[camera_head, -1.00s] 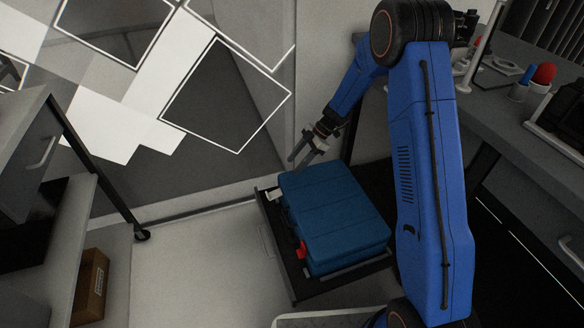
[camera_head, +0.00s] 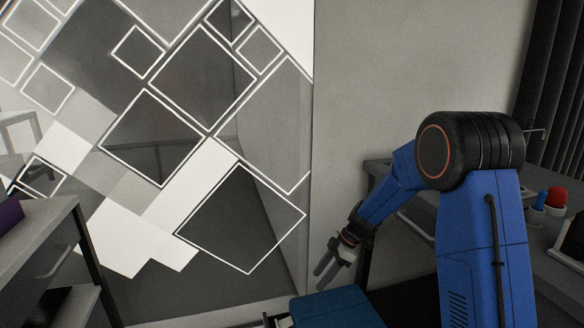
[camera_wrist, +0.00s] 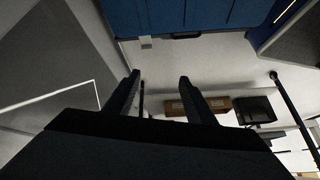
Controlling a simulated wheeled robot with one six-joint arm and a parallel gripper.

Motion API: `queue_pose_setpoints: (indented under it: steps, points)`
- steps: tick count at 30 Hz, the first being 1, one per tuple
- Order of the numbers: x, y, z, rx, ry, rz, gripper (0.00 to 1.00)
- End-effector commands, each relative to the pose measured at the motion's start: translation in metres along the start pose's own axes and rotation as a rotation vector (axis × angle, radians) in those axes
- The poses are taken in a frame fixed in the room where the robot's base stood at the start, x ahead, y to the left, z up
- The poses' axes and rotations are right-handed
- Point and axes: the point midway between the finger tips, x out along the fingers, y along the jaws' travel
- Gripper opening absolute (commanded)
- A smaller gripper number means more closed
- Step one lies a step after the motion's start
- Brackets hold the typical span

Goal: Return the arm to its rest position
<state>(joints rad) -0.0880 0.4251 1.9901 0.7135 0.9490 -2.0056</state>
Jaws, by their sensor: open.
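My gripper (camera_head: 328,266) shows in the head view at the end of my blue arm, which bends down and to the left from its black joint. It hangs above and near the left part of a blue case (camera_head: 338,309), whose lower part is cut off by the picture's edge. In the wrist view my gripper (camera_wrist: 158,85) has its two dark fingers apart, with nothing between them. The blue case also shows at the top of the wrist view (camera_wrist: 195,14), apart from the fingers.
A grey bench (camera_head: 560,262) with a red and a blue item stands at the right. A grey cabinet (camera_head: 48,235) stands at the left. A patterned glass wall (camera_head: 150,140) is behind. A brown box (camera_wrist: 216,105) lies on a shelf in the wrist view.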

Motion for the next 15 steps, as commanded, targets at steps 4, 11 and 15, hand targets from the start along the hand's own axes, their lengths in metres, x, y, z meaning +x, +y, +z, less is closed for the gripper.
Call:
queue_pose_setpoints:
  steps: [4,11,15]
  points:
    - [-0.039,-0.031,-0.008,0.101,-0.038,0.034,0.5]
    - [-0.089,-0.081,-0.015,0.269,-0.091,0.096,0.5]
    - [-0.117,-0.113,-0.016,0.374,-0.118,0.143,0.5]
